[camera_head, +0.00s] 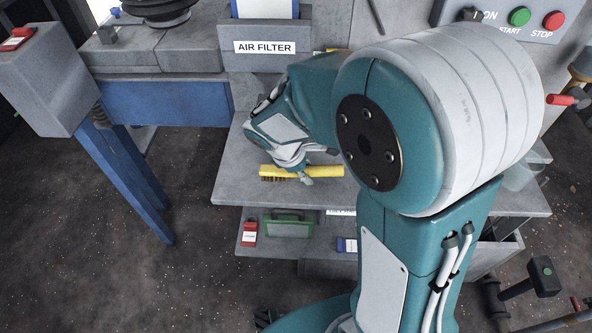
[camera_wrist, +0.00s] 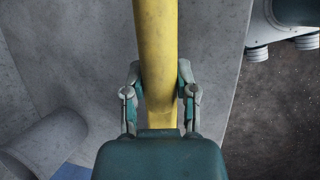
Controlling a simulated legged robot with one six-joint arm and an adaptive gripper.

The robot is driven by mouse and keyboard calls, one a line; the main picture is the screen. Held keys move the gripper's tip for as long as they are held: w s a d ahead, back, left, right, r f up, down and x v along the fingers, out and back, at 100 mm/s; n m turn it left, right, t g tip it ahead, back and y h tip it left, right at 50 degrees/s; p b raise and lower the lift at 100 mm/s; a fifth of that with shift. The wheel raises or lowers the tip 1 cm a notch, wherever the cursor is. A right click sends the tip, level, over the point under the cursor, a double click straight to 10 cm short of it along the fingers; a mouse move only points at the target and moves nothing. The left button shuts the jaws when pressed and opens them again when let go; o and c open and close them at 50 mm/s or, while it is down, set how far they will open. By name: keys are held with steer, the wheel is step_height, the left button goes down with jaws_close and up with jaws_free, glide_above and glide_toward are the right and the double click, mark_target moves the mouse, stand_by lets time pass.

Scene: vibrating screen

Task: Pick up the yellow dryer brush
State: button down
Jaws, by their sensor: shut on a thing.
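The yellow dryer brush (camera_head: 323,171) is at the grey shelf top in the head view, with its dark bristles at the left end facing down. I cannot tell whether it touches the shelf. My gripper (camera_head: 304,177) is shut on its yellow body. In the wrist view the yellow handle (camera_wrist: 156,60) runs up the picture between the two fingers of my gripper (camera_wrist: 160,93), one on each side. My arm hides what lies to the right of the brush.
The grey shelf (camera_head: 232,180) lies under the brush. A lower shelf holds a red item (camera_head: 249,232) and a green-framed item (camera_head: 288,217). An air filter box (camera_head: 264,47) stands behind, and a blue beam (camera_head: 165,103) is at left. A button panel (camera_head: 505,18) is at upper right.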

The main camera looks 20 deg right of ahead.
steer(key=shift+r, duration=0.65)
steer(key=s+a+r, duration=0.5)
steer(key=s+r, duration=0.6)
steer(key=s, duration=0.2)
steer(key=shift+r, duration=0.35)
steer(key=s+d, duration=0.3)
steer(key=d, duration=0.6)
glide_above(329, 168)
steer(key=s, duration=0.4)
step_height(329, 168, down, 4)
steer(key=w+f, duration=0.2)
steer(key=f, duration=0.1)
steer(key=w+f, duration=0.2)
steer(key=shift+d+f, duration=0.25)
steer(key=shift+d, duration=0.15)
steer(key=shift+w+f, duration=0.1)
steer(key=shift+f, duration=1.55)
